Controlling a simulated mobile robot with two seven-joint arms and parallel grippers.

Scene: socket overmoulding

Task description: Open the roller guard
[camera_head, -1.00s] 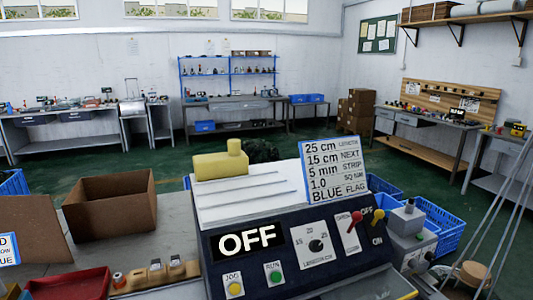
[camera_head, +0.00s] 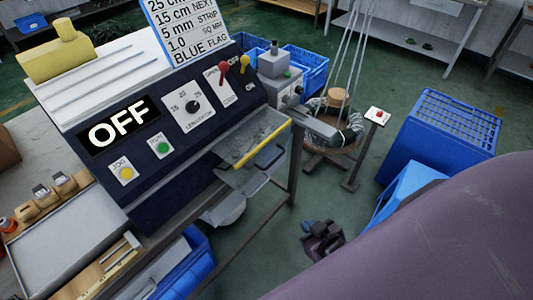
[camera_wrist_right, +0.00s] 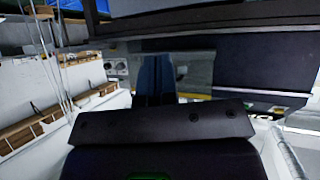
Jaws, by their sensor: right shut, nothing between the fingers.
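The roller guard (camera_head: 262,143) is a clear panel with a yellow bar along its lower edge, at the right front of the dark wire machine (camera_head: 150,150). It looks down over the machine's front; how far it is hinged is hard to tell. My right gripper (camera_head: 309,227) is below and to the right of the guard, apart from it in the head view. In the right wrist view its blue fingers (camera_wrist_right: 155,78) are together and empty, with a clear panel and yellow strip (camera_wrist_right: 197,96) behind them. My left gripper is out of view.
The machine's display reads OFF. A red-button post (camera_head: 377,115) and blue crates (camera_head: 440,135) stand farther right.

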